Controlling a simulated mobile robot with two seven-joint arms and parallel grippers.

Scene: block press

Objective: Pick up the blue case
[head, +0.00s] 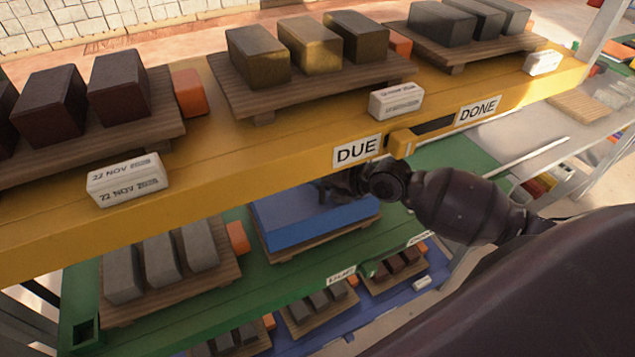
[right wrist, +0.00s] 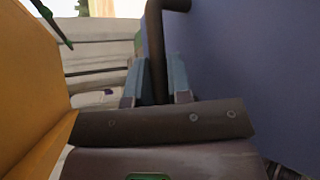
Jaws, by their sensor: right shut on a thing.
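The blue case (head: 312,226) lies on a wooden pallet on the green shelf, below the yellow shelf. Its far part is partly hidden by the yellow shelf and my arm. My right gripper (head: 338,187) is at the case's far right part, its fingers hard to make out there. In the right wrist view the case's blue face (right wrist: 245,70) fills the right side. A dark bar-like handle (right wrist: 157,45) runs down between the two fingers of my right gripper (right wrist: 157,82), which is shut on it. My left gripper is not in view.
The yellow shelf (head: 235,222) runs close above the case and beside my right arm; its edge (right wrist: 35,80) is close at left in the wrist view. Pallets of dark blocks stand on it. Grey blocks (head: 160,262) and an orange block (head: 237,238) stand left of the case.

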